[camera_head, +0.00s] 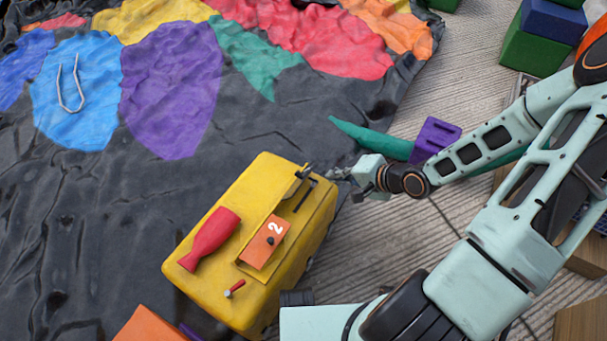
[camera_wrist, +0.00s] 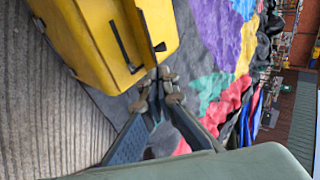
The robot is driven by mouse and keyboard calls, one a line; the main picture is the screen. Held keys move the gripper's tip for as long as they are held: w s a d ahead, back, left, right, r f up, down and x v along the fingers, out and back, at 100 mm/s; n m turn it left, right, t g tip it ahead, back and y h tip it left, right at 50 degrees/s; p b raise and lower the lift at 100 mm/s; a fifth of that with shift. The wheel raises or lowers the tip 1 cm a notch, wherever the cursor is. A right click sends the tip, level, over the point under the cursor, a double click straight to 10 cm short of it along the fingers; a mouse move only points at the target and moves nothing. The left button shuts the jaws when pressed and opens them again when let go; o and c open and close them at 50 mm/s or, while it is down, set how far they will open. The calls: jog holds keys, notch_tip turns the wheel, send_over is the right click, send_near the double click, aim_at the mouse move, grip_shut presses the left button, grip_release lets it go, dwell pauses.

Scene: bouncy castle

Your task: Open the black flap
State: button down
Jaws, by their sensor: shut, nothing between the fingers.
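A yellow box (camera_head: 255,240) stands on the dark surface in the head view; it also fills the upper left of the wrist view (camera_wrist: 90,40). Near its right end are thin black parts (camera_head: 303,192), which show in the wrist view as a slim black bar (camera_wrist: 122,46). I cannot tell whether these are the black flap or only its handle. My gripper (camera_head: 338,174) is just right of the black parts, close to the box's upper right corner. In the wrist view its fingertips (camera_wrist: 158,76) are together and empty, beside the box's edge.
On the box lie a red object (camera_head: 210,239), an orange block marked 2 (camera_head: 264,242) and a small red-handled item (camera_head: 234,288). A purple block (camera_head: 435,138) sits near my forearm. Green and blue blocks (camera_head: 535,50) stand at upper right. Open dark surface lies left of the box.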

jog(key=b, duration=0.7)
send_near(298, 173)
jog(key=x, duration=0.6)
jog(key=shift+w+f, duration=0.15)
jog(key=shift+f, duration=0.3)
jog(key=shift+r, duration=0.15)
jog(key=shift+w+a+p, duration=0.15)
jog(key=shift+p, duration=0.2)
